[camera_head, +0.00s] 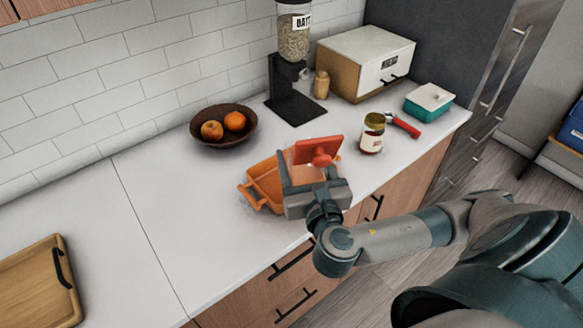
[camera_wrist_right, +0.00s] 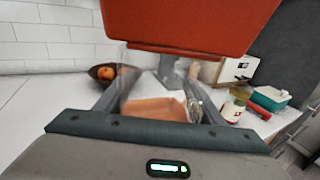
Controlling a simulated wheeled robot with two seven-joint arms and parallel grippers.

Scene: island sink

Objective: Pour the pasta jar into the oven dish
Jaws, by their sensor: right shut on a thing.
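The pasta jar shows as a clear body with a red lid (camera_head: 318,150). In the right wrist view the red lid (camera_wrist_right: 190,22) fills the top of the picture. My right gripper (camera_head: 311,174) is shut on the clear body, with a finger on each side. The lid is on the jar, and its contents are hard to make out. The orange oven dish (camera_head: 262,186) lies on the counter, beneath and behind the gripper. It also shows through the jar in the right wrist view (camera_wrist_right: 155,109). The gripper and jar hide its right part. My left gripper is not in view.
A fruit bowl (camera_head: 223,126) and an oats dispenser (camera_head: 293,75) stand behind the dish. To the right are a sauce jar (camera_head: 371,133), a red-handled item (camera_head: 403,126), a teal container (camera_head: 429,101) and a bread box (camera_head: 365,62). A wooden tray (camera_head: 38,282) lies left; the counter between is clear.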

